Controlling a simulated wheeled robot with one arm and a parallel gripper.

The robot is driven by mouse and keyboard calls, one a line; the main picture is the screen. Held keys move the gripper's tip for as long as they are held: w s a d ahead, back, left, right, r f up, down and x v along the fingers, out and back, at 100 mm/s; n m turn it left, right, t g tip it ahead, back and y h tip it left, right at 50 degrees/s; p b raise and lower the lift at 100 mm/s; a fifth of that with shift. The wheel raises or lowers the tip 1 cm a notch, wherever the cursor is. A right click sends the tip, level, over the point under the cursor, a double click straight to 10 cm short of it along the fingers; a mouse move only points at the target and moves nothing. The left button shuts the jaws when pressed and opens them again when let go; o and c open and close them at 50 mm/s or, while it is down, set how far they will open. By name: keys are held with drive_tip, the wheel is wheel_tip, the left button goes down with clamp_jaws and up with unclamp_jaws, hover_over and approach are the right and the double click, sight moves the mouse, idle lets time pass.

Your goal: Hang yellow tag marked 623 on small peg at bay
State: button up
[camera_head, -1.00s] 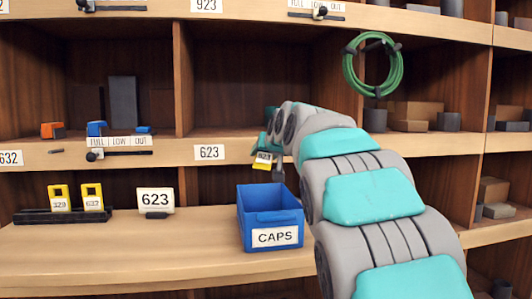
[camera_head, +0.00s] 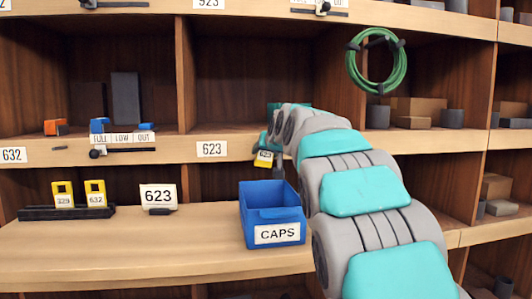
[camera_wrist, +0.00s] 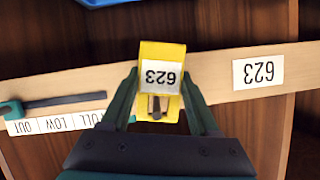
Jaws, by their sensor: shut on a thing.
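The yellow tag marked 623 (camera_wrist: 162,75) is held between the fingers of my gripper (camera_wrist: 160,88), which is shut on it. It appears upside down in the wrist view. A small dark peg end (camera_wrist: 157,113) shows at the tag's window; I cannot tell whether it passes through. In the head view the tag (camera_head: 264,158) is small, in front of the shelf edge, right of the bay label 623 (camera_head: 211,149) and above the blue bin. My arm hides most of the gripper there. The bay label also shows in the wrist view (camera_wrist: 258,72), right of the tag.
A blue CAPS bin (camera_head: 272,236) stands on the lower shelf below the tag. A 623 sign (camera_head: 158,197) and a black rack (camera_head: 66,213) with two yellow tags stand to its left. A FULL LOW OUT slider (camera_wrist: 55,104) is left of my gripper in the wrist view.

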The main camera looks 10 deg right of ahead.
drive_tip(key=o, duration=1.4)
